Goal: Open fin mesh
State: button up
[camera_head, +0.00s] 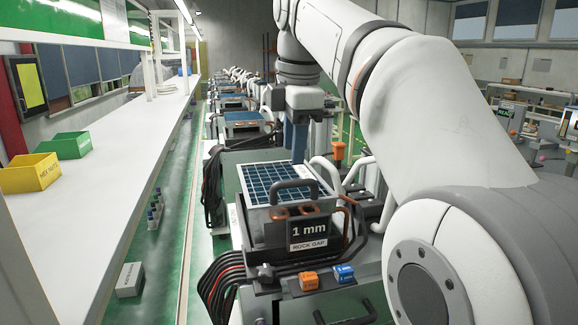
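A sieve unit with a blue-and-white gridded mesh (262,180) on top stands in the middle of the head view. Its dark front plate (268,236) carries a label reading "1 mm" and, below it, "ROCK GAP". A dark curved handle (293,185) stands at the front edge of the mesh. No part of the view is labelled "fin mesh". My gripper (297,157) points down over the back right of the mesh, behind the handle. It appears apart from the handle. Its fingers overlap in this view, so their opening is hidden. I see nothing held.
An orange block (308,281) and a blue block (343,273) sit below the front plate, with dark cables at left. A long white bench (120,150) on the left bears yellow (30,173) and green (66,146) bins. More sieve units line up behind.

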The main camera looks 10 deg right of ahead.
aim_at(293, 183)
jog(key=f, duration=0.4)
jog(key=w+f, duration=0.1)
jog(key=f, duration=0.1)
jog(key=shift+w+d+f, duration=0.1)
jog(key=shift+d+f, duration=0.1)
jog(key=shift+f, duration=0.05)
grip_shut()
jog(key=shift+a, duration=0.1)
